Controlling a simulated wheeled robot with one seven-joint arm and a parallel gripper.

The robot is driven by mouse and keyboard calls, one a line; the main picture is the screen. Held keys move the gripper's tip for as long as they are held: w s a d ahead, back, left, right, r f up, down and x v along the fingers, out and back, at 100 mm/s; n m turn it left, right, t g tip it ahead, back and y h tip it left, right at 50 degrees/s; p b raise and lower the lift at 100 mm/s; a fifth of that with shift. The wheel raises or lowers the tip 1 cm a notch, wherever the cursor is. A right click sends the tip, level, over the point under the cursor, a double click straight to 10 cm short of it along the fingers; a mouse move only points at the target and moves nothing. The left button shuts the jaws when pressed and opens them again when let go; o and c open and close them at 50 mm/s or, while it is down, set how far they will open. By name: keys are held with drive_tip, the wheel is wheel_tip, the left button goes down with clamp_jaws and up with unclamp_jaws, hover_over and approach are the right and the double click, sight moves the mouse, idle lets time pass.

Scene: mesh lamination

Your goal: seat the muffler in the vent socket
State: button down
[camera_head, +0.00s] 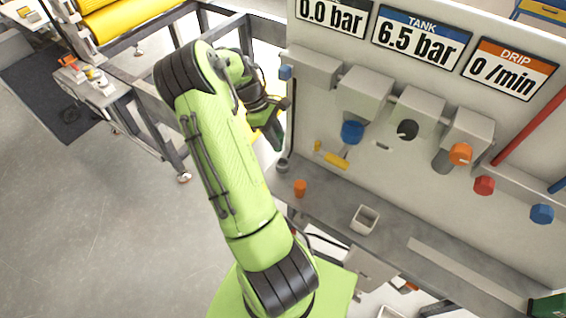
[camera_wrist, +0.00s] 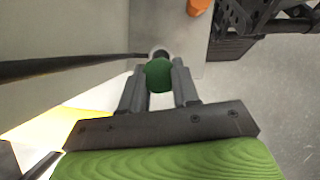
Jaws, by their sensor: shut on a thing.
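My gripper (camera_wrist: 158,92) is shut on a dark green rounded piece, which I take for the muffler (camera_wrist: 159,76); one finger is on each side of it. In the head view my gripper (camera_head: 276,134) points down beside the panel, and the held piece cannot be made out clearly there. Just beyond the piece, in the wrist view, is a pale round rim with a dark middle (camera_wrist: 160,51). It seems to be the small grey round fitting (camera_head: 283,165) on the ledge in the head view. I cannot tell whether it is the vent socket, or whether the piece touches it.
An orange cylinder (camera_head: 300,188) stands on the grey ledge (camera_head: 325,205) near the fitting. A white open box (camera_head: 364,220) is further right. The upright panel (camera_head: 330,110) carries blue, black, orange and red knobs and a yellow-handled valve (camera_head: 336,160) close to my gripper.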

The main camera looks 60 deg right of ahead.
drive_tip(key=shift+s+d+f, duration=0.3)
drive_tip(key=shift+s+f, duration=0.25)
drive_tip(key=shift+s, duration=0.15)
wheel_tip(320, 180, down, 8)
drive_tip(key=shift+w+f+b, duration=0.1)
drive_tip(key=shift+f+b, duration=0.15)
drive_tip(key=shift+b, duration=0.05)
drive_tip(key=c, duration=0.8)
unclamp_jaws()
drive_tip(key=shift+w+r, duration=0.1)
drive_tip(key=v, duration=1.2)
drive_tip(key=shift+p, duration=0.35)
